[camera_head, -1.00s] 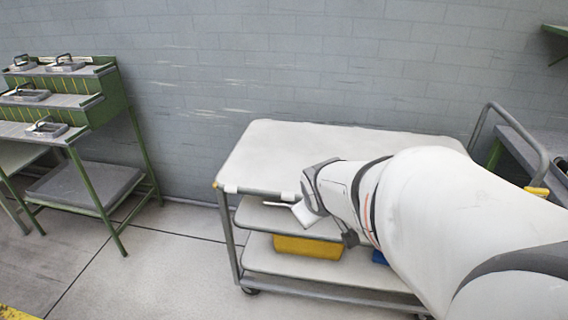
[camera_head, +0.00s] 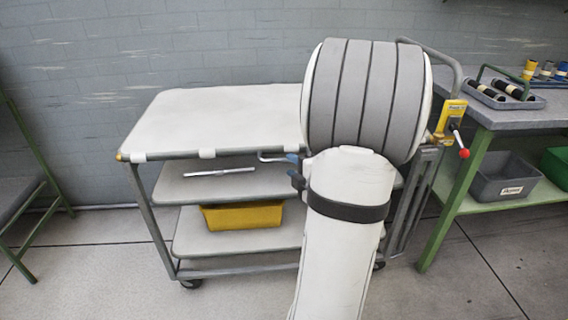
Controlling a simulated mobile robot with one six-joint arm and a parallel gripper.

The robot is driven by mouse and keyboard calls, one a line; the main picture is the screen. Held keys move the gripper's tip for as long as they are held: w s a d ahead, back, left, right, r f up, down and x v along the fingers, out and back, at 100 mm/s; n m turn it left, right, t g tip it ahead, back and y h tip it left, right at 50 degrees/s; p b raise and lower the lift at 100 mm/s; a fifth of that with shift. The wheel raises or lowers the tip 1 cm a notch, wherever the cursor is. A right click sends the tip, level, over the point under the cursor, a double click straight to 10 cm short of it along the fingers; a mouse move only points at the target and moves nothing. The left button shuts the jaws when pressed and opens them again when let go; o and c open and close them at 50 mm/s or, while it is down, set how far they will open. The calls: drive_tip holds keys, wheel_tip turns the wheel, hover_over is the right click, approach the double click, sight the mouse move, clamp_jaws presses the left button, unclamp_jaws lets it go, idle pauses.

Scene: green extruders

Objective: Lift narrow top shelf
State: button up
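The green stepped stand with narrow shelves is mostly out of view. Only its green legs (camera_head: 28,140) and part of a low grey shelf (camera_head: 12,200) show at the left edge; its top shelf is not in the picture. A cart with a wide pale top shelf (camera_head: 210,118) stands in front, against the grey wall. My white and grey arm rises in front of the cart's right part and covers it. My gripper is not seen; the arm hides it or it is outside the picture.
The cart's middle shelf (camera_head: 180,192) holds a thin metal bar (camera_head: 219,172). A yellow bin (camera_head: 243,216) sits lower. At right, a workbench (camera_head: 500,117) holds a tray (camera_head: 508,98), with a grey bin (camera_head: 503,178) below. Floor is clear between the stand and cart.

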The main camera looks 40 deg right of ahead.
sight(284, 158)
drive_tip(key=x, duration=0.5)
drive_tip(key=shift+w+b, duration=0.3)
drive_tip(key=shift+b, duration=0.05)
drive_tip(key=shift+c, duration=0.5)
drive_tip(key=shift+f, duration=0.1)
clamp_jaws()
